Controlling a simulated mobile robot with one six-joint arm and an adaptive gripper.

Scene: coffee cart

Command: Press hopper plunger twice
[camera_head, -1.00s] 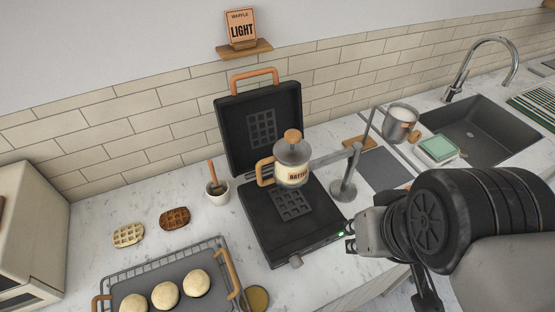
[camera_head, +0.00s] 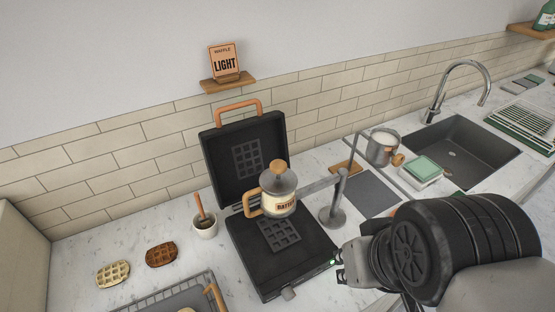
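The batter hopper (camera_head: 279,200) is a cream jar with a grey lid, an orange side handle and an orange plunger knob (camera_head: 278,167) on top. It is held by a grey stand arm above the lower plate of the open waffle iron (camera_head: 262,260). The plunger knob stands up above the lid. My gripper (camera_head: 336,265) is at the right front of the waffle iron, lower right of the hopper and apart from it. Its fingertips are small and partly hidden by my wrist, so their opening is unclear.
The hopper's stand (camera_head: 333,215) rises right of the iron. A metal pot (camera_head: 383,147) and a green sponge (camera_head: 424,168) are farther right, before the sink (camera_head: 460,145). A small cup (camera_head: 205,226), two waffles (camera_head: 161,255) and a wire-rimmed tray (camera_head: 170,299) are at left.

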